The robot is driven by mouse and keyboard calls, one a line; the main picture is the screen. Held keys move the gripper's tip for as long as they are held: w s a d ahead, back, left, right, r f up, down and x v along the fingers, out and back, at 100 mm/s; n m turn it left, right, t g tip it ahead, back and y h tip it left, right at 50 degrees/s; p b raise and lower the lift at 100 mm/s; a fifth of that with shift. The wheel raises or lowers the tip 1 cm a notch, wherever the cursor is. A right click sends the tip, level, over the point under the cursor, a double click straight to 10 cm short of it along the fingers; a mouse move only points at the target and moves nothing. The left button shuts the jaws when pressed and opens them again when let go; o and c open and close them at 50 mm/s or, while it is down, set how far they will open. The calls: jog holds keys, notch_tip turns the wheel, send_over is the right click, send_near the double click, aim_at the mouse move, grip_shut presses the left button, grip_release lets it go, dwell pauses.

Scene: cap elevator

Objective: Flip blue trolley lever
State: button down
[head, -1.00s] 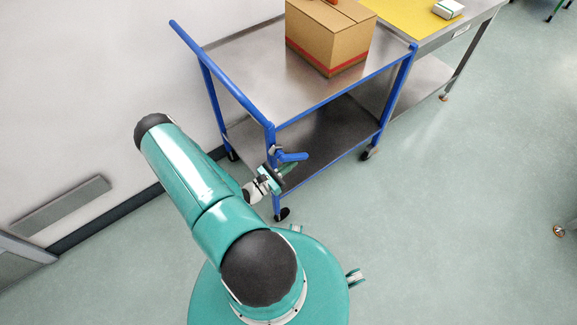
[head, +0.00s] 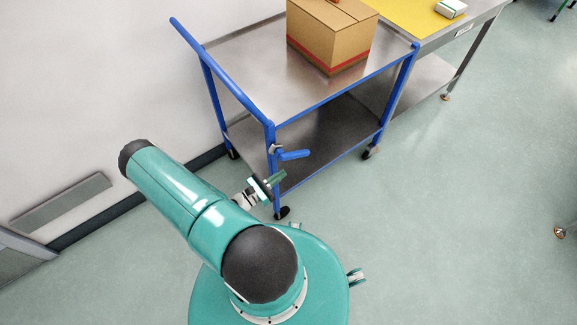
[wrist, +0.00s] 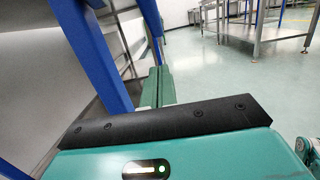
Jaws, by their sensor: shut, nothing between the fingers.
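The blue lever (head: 294,155) sticks out to the right from the near corner post of the blue trolley (head: 268,128), roughly horizontal in the head view. My gripper (head: 279,178) is just below the lever, beside the post, with a small gap between them. In the wrist view my gripper's green fingers (wrist: 158,86) are together with nothing between them. A blue bar of the trolley (wrist: 95,52) runs close by on the left there. I cannot clearly make out the lever in the wrist view.
A cardboard box (head: 330,38) stands on the trolley's top shelf. A steel table (head: 432,42) with a yellow surface adjoins the trolley behind. The wall (head: 90,80) is close on the left. The floor (head: 450,200) to the right is clear.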

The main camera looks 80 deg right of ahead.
jog(key=v, duration=0.6)
notch_tip(320, 180, up, 5)
jog(key=t+y, duration=0.3)
jog(key=y, duration=0.1)
jog(key=s+d, duration=0.8)
jog(key=shift+r+t, duration=0.3)
jog(key=shift+r, duration=0.15)
jog(key=shift+h, duration=0.3)
